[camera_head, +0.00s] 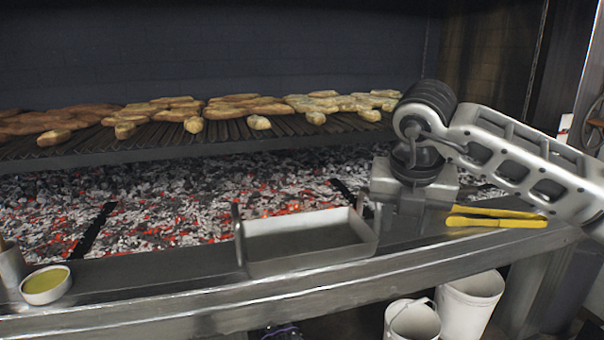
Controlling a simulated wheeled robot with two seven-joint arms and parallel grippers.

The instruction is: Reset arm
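My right arm comes in from the right edge. Its gripper (397,212) points down over the metal ledge, just to the right of the metal tray (308,262). The fingers blend into the grey metal behind them, so I cannot tell whether they are open or shut. I see nothing clearly held. Yellow tongs (496,218) lie on the ledge to the right of the gripper, apart from it. My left arm and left gripper are not in view.
The grill rack (200,137) holds many pieces of food (240,104) above glowing embers (170,200). A small bowl of yellow liquid (46,284) stands at the ledge's left end. White buckets (470,300) stand below the ledge. The ledge is bare between bowl and tray.

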